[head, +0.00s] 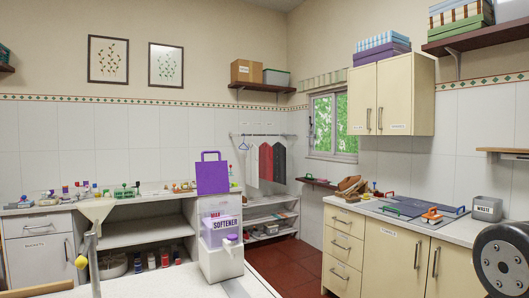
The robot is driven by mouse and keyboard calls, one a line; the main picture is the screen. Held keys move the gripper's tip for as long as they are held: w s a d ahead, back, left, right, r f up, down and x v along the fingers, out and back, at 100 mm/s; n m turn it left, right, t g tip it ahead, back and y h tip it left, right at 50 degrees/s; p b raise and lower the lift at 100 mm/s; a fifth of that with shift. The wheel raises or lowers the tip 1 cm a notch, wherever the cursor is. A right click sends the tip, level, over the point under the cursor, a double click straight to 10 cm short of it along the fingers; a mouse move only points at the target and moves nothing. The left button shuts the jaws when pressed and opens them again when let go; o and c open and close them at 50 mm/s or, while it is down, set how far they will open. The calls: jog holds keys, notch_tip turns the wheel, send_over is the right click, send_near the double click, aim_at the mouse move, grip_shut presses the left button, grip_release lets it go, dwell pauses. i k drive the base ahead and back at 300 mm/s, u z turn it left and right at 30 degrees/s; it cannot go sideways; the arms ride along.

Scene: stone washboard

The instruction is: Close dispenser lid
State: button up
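A dispenser labelled SOFTENER (219,264) stands at the lower middle, with a white body and a purple-tinted upper part. A white spout-like piece with a purple top (231,241) sits on its front. A flat purple panel with a loop handle (212,178) stands upright just above and behind the dispenser. It looks like the lid standing open, but I cannot see a hinge. My gripper is not in view; only a dark round part of my arm shows at the right edge.
A white surface (250,287) lies around the dispenser's base. A counter (150,195) with several small items runs behind to the left. Cabinets with a worktop (350,201) stand at right; red floor (290,256) is open between.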

aim_at(213, 176)
jog(key=z, duration=0.25)
jog(key=i, duration=0.7)
jog(key=u, duration=0.5)
jog(key=i, duration=0.65)
jog(key=u, duration=0.65)
